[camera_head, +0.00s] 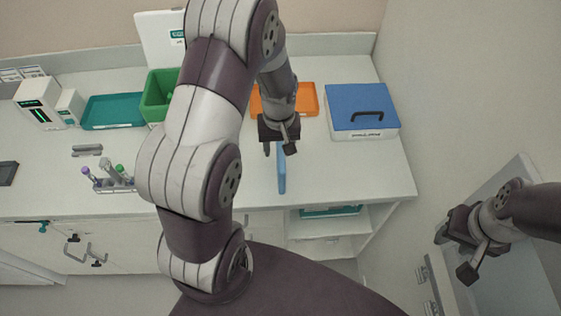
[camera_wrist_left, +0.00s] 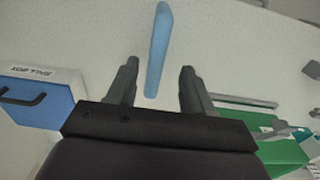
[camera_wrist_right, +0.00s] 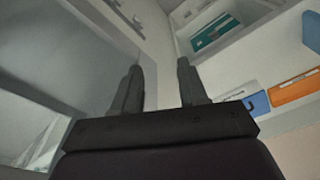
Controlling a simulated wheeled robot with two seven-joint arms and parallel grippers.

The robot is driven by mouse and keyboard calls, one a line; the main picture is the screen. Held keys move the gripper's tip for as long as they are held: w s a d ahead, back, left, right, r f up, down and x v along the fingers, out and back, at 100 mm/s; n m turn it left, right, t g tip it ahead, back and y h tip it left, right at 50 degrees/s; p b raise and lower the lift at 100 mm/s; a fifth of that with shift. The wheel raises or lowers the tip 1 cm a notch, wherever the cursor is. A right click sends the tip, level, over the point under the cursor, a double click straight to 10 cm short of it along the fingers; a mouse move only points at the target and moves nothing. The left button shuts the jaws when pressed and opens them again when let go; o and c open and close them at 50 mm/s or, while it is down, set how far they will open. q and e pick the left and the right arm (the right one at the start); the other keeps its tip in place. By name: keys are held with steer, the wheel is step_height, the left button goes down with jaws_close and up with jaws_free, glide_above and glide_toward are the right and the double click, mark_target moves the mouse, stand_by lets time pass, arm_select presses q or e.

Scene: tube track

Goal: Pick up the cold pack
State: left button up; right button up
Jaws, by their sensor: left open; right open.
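The cold pack (camera_head: 282,174) is a light blue, narrow slab on the white counter, near its front edge. In the left wrist view the cold pack (camera_wrist_left: 158,52) lies ahead of the fingers, its near end close to the gap between them. My left gripper (camera_head: 279,150) is open and empty above the counter at the far end of the cold pack; it also shows in the left wrist view (camera_wrist_left: 157,78). My right gripper (camera_head: 456,252) is open and empty, low at the right beyond the counter; its fingers show in the right wrist view (camera_wrist_right: 158,75).
A blue box with a black handle (camera_head: 362,108) stands right of the pack. An orange tray (camera_head: 308,100), green bin (camera_head: 154,103) and teal tray (camera_head: 112,112) are behind. A tube rack (camera_head: 110,182) stands left. The counter right of the pack (camera_head: 345,170) is clear.

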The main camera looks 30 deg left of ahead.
mark_target(281, 153)
arm_select(q)
steer(key=f, duration=0.2)
steer(key=f+p, duration=0.1)
steer(key=w+f+p, duration=0.1)
steer(key=f, duration=0.1)
steer(key=shift+d+f, duration=0.15)
steer(key=shift+f, duration=0.2)
steer(key=shift+s+f, duration=0.25)
steer(key=shift+s, duration=0.15)
steer(key=shift+w, duration=0.2)
jaws_close()
arm_select(e)
steer(key=shift+w+r, duration=0.3)
steer(key=shift+r, duration=0.2)
steer(key=shift+w+r, duration=0.25)
steer(key=shift+r, duration=0.2)
